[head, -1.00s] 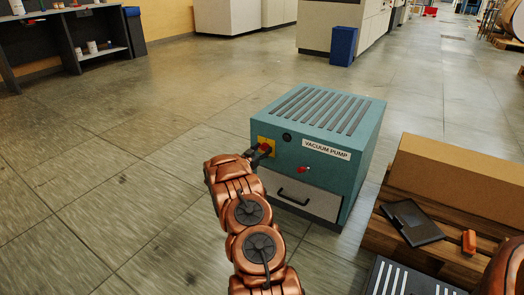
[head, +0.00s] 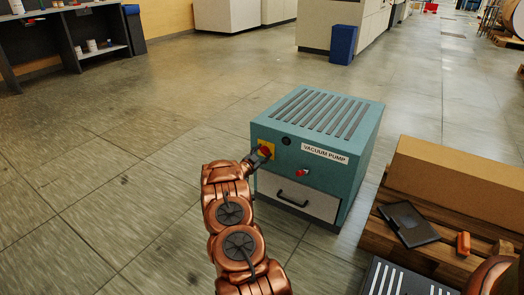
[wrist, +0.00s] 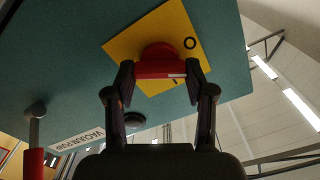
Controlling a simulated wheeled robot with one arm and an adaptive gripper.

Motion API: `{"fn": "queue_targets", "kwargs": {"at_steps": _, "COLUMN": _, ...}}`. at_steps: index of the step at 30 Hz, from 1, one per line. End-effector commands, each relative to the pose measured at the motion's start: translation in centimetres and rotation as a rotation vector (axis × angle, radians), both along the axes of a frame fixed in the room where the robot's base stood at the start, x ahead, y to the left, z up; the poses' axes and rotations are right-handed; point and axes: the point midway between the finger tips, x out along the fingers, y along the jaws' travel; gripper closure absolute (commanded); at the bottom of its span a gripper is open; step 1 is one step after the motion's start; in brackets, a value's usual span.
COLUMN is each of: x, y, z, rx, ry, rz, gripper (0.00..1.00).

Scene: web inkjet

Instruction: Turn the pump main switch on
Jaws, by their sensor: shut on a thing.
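The teal vacuum pump (head: 340,180) stands on the floor, with a yellow switch plate (head: 262,146) at the upper left of its front. In the wrist view the plate (wrist: 122,48) carries a red rotary switch knob (wrist: 158,62), an O mark and a partly hidden I mark. A pale mark shows near the knob's right end in that view; I cannot tell its exact setting. My gripper (wrist: 160,72) is shut on the knob, one finger on each side. In the head view my gripper (head: 259,155) partly covers the plate and knob.
A red-handled part (head: 302,172) and a drawer (head: 295,195) with a black handle are on the pump's front. A pallet (head: 375,238) with a cardboard box (head: 455,185) and a black tablet-like item (head: 408,223) stands to the right. The floor to the left is clear.

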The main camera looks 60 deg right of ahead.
Motion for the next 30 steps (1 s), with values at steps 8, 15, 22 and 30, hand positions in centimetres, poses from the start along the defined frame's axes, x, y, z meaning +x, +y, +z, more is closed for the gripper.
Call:
{"fn": "queue_targets", "kwargs": {"at_steps": 8, "x": -0.20, "y": -0.01, "z": -0.11, "rx": 0.010, "ry": -0.262, "rz": -0.003, "gripper": 0.81}}
{"fn": "queue_targets", "kwargs": {"at_steps": 15, "x": -0.27, "y": 0.06, "z": -0.45, "rx": 0.022, "ry": -0.490, "rz": -0.003, "gripper": 0.81}}
{"fn": "queue_targets", "kwargs": {"at_steps": 22, "x": -0.25, "y": 0.10, "z": -0.70, "rx": 0.032, "ry": -0.704, "rz": -0.003, "gripper": 0.81}}
{"fn": "queue_targets", "kwargs": {"at_steps": 30, "x": -0.38, "y": 0.03, "z": -0.78, "rx": 0.039, "ry": -0.912, "rz": -0.005, "gripper": 0.81}}
